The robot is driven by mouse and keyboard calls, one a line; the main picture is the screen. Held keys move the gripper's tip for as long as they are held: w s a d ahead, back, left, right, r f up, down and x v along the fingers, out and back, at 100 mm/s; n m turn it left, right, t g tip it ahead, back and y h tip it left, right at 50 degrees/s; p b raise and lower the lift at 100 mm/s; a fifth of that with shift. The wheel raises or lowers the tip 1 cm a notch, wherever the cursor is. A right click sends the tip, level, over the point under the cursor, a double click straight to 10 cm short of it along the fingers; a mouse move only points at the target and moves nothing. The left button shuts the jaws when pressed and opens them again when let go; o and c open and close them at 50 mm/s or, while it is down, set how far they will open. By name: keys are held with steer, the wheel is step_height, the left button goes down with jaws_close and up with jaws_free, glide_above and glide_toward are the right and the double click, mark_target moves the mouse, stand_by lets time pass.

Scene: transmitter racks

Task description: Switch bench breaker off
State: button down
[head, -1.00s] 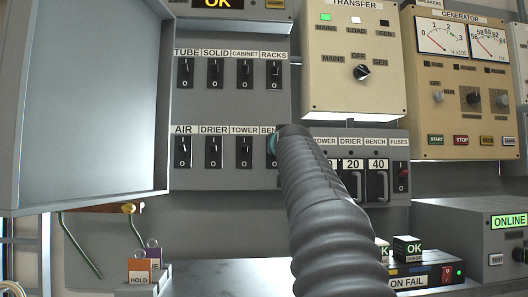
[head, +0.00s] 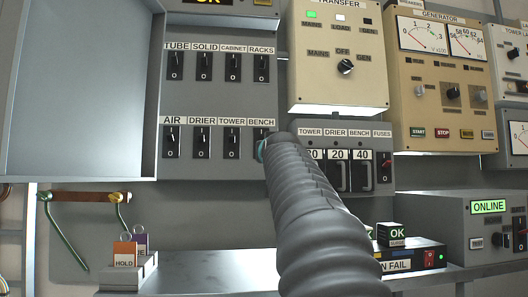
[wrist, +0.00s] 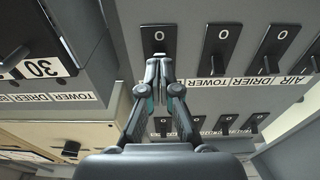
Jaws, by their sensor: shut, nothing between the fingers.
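The bench breaker (head: 259,134) is a black toggle switch under the BENCH label, at the right end of the lower row on the grey panel. My arm and gripper cover its lower part in the head view. In the wrist view, which is upside down, its black plate (wrist: 158,38) with a 0 mark shows just beyond the fingertips. My gripper (wrist: 161,68) is shut and empty, its fingertips in front of this plate. I cannot tell whether they touch the lever, nor its position. In the head view only a teal bit of my gripper (head: 262,150) shows.
The tower breaker (head: 232,141) is close on the left, with drier (head: 202,142) and air (head: 171,142) beyond. A fuse box (head: 345,165) with numbered black fuses is close on the right. An open grey cabinet door (head: 80,90) stands at the left. A shelf (head: 215,268) runs below.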

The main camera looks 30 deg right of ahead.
steer(key=s+f, duration=0.1)
steer(key=s+a+f, duration=0.1)
steer(key=f, duration=0.1)
steer(key=shift+s+f, duration=0.15)
steer(key=shift+s, duration=0.2)
steer(key=shift+a, duration=0.1)
stand_by(0.3)
steer(key=s+a+f+n+g+y+p, duration=0.1)
steer(key=s+a+f+g+y+p, duration=0.3)
steer(key=a+f, duration=0.55)
steer(key=s+a+f+n+g+y+p, duration=0.25)
steer(key=s+a+f, duration=0.35)
steer(key=a+f, duration=0.3)
steer(key=s+a+f+g+y+p, duration=0.1)
steer(key=s+a+f, duration=0.3)
steer(key=s+f, duration=0.5)
steer(key=s+a+f+n+g+p, duration=0.1)
steer(key=s+a+f+g+p, duration=0.2)
steer(key=s+f, duration=0.6)
step_height(320, 180, down, 2)
steer(key=shift+a+f+g+y, duration=0.25)
steer(key=shift+a+g+y, duration=0.15)
steer(key=shift+g, duration=0.25)
